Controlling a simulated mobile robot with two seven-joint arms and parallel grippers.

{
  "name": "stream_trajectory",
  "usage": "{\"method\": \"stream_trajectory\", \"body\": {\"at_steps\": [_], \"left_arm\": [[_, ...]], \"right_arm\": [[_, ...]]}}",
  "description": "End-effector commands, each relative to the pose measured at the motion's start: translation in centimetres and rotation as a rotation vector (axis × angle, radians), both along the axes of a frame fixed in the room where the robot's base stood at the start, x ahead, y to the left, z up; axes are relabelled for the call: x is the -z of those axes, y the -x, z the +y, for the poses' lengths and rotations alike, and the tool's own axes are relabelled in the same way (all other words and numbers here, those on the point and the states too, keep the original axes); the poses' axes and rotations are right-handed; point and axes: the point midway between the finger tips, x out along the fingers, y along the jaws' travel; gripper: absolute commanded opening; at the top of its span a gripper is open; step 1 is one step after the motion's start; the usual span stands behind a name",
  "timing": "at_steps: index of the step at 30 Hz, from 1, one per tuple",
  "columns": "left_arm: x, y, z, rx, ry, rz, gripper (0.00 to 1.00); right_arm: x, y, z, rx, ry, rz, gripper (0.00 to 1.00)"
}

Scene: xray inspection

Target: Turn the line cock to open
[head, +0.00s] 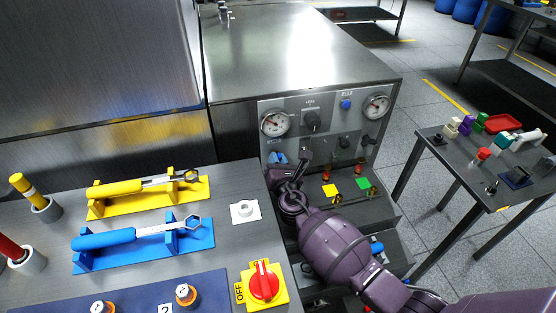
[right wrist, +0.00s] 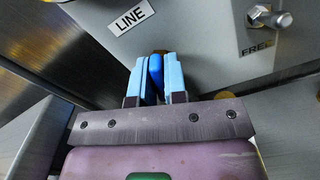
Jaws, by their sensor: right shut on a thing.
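The line cock's blue handle (right wrist: 155,77) is between the light-blue finger pads of my right gripper (right wrist: 156,82) in the right wrist view. The gripper is shut on it. The label LINE (right wrist: 132,16) is on the grey panel just above. In the head view the right gripper (head: 281,164) is at the lower left of the machine's front panel, and a bit of blue shows there. The gripper hides most of the cock, so its exact angle is hard to tell. My left gripper is not in view.
A bench with yellow (head: 115,189) and blue wrenches (head: 105,239) and a red OFF switch (head: 264,281) is left of my arm. A small table (head: 449,183) stands right.

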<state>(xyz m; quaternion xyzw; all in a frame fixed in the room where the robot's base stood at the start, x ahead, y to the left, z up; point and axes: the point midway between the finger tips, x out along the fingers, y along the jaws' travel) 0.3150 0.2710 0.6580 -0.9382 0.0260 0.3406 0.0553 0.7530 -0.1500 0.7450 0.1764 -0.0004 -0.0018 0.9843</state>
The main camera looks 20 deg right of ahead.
Motion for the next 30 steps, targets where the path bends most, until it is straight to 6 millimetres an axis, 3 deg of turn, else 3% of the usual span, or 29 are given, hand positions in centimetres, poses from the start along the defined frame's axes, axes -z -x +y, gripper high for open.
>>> {"method": "stream_trajectory", "body": {"at_steps": [12,30], "left_arm": [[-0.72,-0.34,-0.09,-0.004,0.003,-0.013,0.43],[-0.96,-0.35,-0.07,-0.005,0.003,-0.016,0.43]], "right_arm": [[-0.09,0.0,0.01,0.0,0.206,0.001,0.0],[0.09,0.03,0.0,0.0,0.239,0.002,0.0]]}}
